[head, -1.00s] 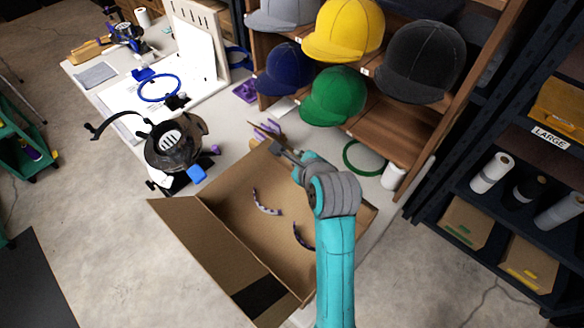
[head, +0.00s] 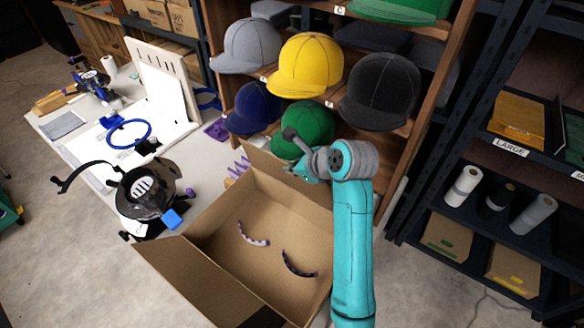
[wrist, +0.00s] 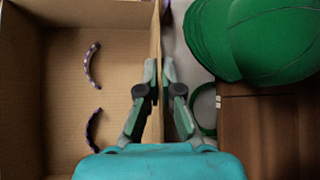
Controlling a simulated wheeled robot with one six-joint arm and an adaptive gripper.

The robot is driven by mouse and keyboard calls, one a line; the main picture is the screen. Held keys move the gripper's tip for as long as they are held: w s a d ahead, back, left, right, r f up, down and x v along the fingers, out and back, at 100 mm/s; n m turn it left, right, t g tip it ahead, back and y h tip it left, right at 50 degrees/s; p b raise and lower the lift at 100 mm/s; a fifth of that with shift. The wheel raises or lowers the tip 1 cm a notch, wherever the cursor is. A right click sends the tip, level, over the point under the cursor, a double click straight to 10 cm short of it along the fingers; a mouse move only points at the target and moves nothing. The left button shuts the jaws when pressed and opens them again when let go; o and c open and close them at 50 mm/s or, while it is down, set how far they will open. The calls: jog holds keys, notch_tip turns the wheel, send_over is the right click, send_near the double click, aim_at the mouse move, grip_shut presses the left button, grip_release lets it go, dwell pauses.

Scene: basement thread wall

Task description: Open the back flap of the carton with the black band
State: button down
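The open cardboard carton (head: 205,235) stands at the table's edge. Its black band (head: 264,318) shows on the near side, at the bottom of the head view. The near flap hangs outward. The back flap (head: 264,165) stands roughly upright on the far side; in the wrist view it is a thin cardboard edge (wrist: 157,25). My gripper (wrist: 160,68) has one finger on each side of this edge, close together, and looks shut on it. In the head view my gripper (head: 292,140) is at the carton's back, partly hidden by its own links.
Two curved patterned strips (head: 252,236) lie inside the carton. A cap shelf with a green cap (head: 308,125) is close behind my gripper. A black cap press (head: 148,190) stands left of the carton. A dark rack (head: 470,240) is at right.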

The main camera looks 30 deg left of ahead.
dwell(0.9)
jog(key=c, duration=1.4)
grip_release()
jog(key=shift+o, duration=0.2)
jog(key=v, duration=1.2)
jog(key=shift+w, duration=0.1)
